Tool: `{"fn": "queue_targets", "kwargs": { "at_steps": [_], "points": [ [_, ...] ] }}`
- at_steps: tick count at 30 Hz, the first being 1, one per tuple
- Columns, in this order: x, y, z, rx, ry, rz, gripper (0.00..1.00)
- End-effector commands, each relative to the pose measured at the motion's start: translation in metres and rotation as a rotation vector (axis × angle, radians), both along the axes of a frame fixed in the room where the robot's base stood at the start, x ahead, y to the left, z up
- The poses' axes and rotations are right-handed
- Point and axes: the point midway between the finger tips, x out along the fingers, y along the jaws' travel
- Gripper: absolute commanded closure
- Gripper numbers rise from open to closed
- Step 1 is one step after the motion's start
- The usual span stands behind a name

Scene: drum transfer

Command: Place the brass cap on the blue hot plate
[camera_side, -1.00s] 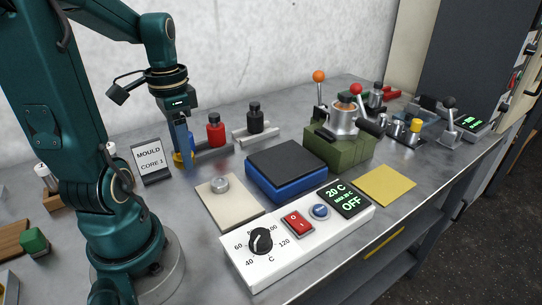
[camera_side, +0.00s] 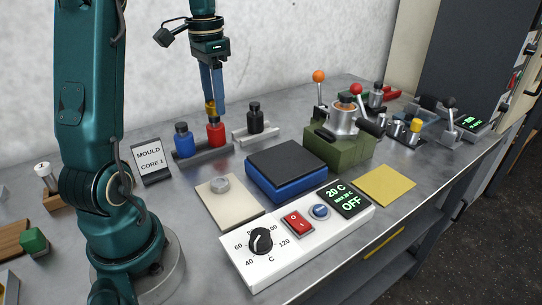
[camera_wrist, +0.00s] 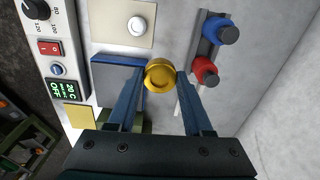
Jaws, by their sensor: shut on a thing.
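My gripper (camera_side: 211,104) is shut on the brass cap (camera_side: 210,108) and holds it in the air. In the side view the cap appears just above the red bottle; whether they touch is hard to tell there. In the wrist view the round golden cap (camera_wrist: 160,74) sits between the two blue fingertips. The blue hot plate (camera_side: 287,188) has a dark flat top, which looks empty, and stands to the right of and below my gripper in the side view. It shows partly behind the left finger in the wrist view (camera_wrist: 103,73).
A blue bottle (camera_side: 183,141), red bottle (camera_side: 215,131) and black bottle (camera_side: 255,118) stand in racks at the back. A beige pad (camera_side: 235,207) with a silver disc, a white control box (camera_side: 282,262), a green press (camera_side: 340,148) and a yellow sheet (camera_side: 386,185) surround the hot plate.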

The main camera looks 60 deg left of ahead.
Motion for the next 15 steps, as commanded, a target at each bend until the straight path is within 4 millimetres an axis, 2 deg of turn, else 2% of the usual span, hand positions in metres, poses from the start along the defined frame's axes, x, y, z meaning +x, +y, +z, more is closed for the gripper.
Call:
{"fn": "queue_targets", "kwargs": {
  "at_steps": [7, 15],
  "points": [
    [0.02, -0.015, -0.016, -0.016, 0.018, -0.052, 1.0],
    [0.059, -0.057, -0.05, -0.015, 0.018, -0.057, 1.0]
  ]
}}
